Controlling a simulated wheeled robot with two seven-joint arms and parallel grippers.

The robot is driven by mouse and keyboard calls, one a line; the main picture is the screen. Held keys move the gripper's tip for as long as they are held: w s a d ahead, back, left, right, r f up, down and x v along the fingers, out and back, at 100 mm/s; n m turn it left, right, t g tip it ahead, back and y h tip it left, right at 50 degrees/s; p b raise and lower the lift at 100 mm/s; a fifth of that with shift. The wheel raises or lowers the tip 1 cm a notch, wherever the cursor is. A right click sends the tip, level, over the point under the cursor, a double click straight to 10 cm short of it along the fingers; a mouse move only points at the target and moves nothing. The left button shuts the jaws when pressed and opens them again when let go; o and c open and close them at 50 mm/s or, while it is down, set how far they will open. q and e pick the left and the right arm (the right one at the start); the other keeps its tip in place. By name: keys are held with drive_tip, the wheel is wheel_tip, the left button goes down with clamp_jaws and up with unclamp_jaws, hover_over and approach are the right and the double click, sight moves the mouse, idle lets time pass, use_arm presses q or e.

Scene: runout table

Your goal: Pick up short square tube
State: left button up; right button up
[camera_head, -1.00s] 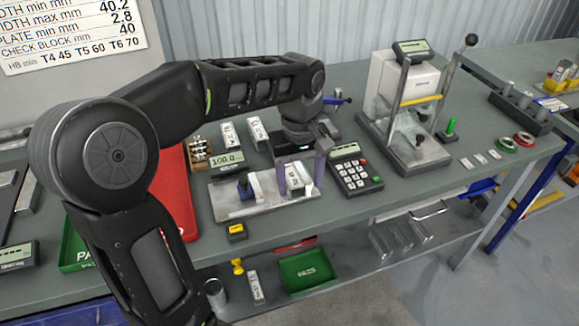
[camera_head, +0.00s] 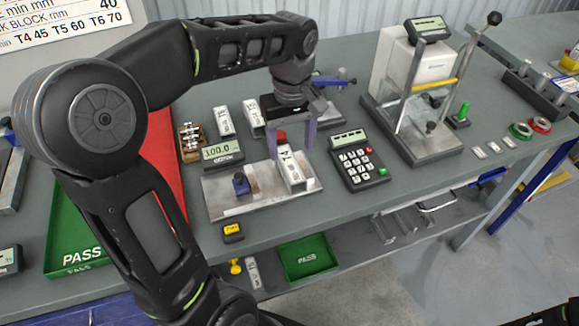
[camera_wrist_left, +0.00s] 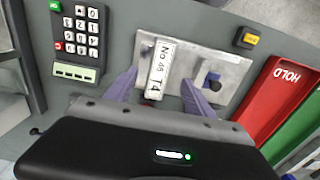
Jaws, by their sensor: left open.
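A short square tube (camera_head: 292,172) with a white label lies on the right part of a metal plate fixture (camera_head: 232,203) on the bench. In the left wrist view the tube (camera_wrist_left: 160,68) shows its label "No 46 T4". My left gripper (camera_head: 291,148) is open, its two purple fingers pointing down over the far end of the tube. In the left wrist view the fingers stand on either side of the tube, with gaps. It looks to be above the tube, not gripping it.
A blue block (camera_head: 240,184) sits on the plate. A keypad (camera_head: 360,163) stands to its right and a display (camera_head: 222,153) behind left. Two more labelled pieces lie behind. A red tray (camera_head: 160,170) and a green PASS tray (camera_head: 75,240) are left. A press-like tester (camera_head: 420,140) stands right.

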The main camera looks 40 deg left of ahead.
sight(291, 166)
use_arm(q)
drive_tip(key=shift+f, duration=0.35)
drive_tip(key=shift+f, duration=0.15)
wheel_tip(291, 166, down, 5)
drive_tip(key=shift+p, duration=0.6)
clamp_jaws()
idle(0.6)
